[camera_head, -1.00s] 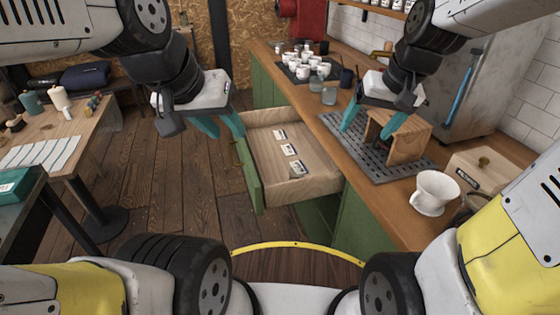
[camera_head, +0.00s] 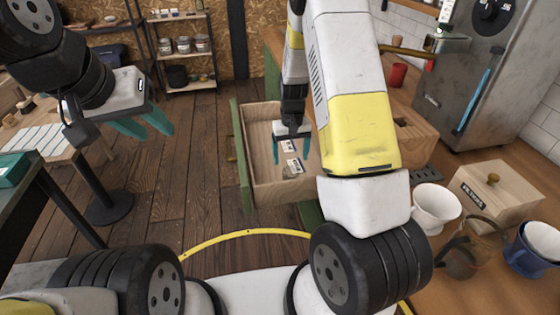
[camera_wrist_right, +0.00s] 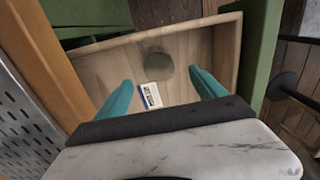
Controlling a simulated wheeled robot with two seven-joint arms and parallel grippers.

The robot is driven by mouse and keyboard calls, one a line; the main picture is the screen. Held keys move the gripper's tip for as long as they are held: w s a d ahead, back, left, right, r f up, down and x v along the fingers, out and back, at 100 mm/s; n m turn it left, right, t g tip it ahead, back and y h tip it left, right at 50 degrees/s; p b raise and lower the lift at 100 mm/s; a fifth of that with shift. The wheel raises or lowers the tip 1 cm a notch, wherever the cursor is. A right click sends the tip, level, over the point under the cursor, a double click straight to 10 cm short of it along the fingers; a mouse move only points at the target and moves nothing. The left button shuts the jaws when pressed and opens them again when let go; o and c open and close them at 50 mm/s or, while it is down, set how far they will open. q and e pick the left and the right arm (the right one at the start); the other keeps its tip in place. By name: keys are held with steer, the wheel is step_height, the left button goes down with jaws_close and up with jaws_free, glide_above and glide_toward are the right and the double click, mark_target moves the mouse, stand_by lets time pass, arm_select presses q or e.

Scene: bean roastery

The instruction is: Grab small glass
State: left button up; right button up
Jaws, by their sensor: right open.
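A round, greyish, see-through thing that looks like a small glass (camera_wrist_right: 158,67) is in the open wooden drawer (camera_wrist_right: 222,50) in the right wrist view. In the head view it is too small and unclear to identify surely. My right gripper (camera_head: 291,150) is open and empty over the drawer, its fingers pointing down. In the right wrist view its fingertips (camera_wrist_right: 160,80) are apart, with the glass slightly beyond the gap and a white label card (camera_wrist_right: 150,95) between them. My left gripper (camera_head: 152,127) is open and empty at the left, over the floor.
The drawer's green front (camera_head: 240,150) and wooden walls surround the gripper's area. A white cup (camera_head: 435,208), wooden box (camera_head: 497,190) and blue cup (camera_head: 538,248) stand on the right counter. My right arm hides much of the counter. The floor left of the drawer is clear.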

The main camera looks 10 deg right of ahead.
mark_target(291, 167)
step_height(291, 167, down, 6)
steer(key=shift+d+r, duration=0.1)
steer(key=shift+r, duration=0.05)
jaws_close()
stand_by(0.4)
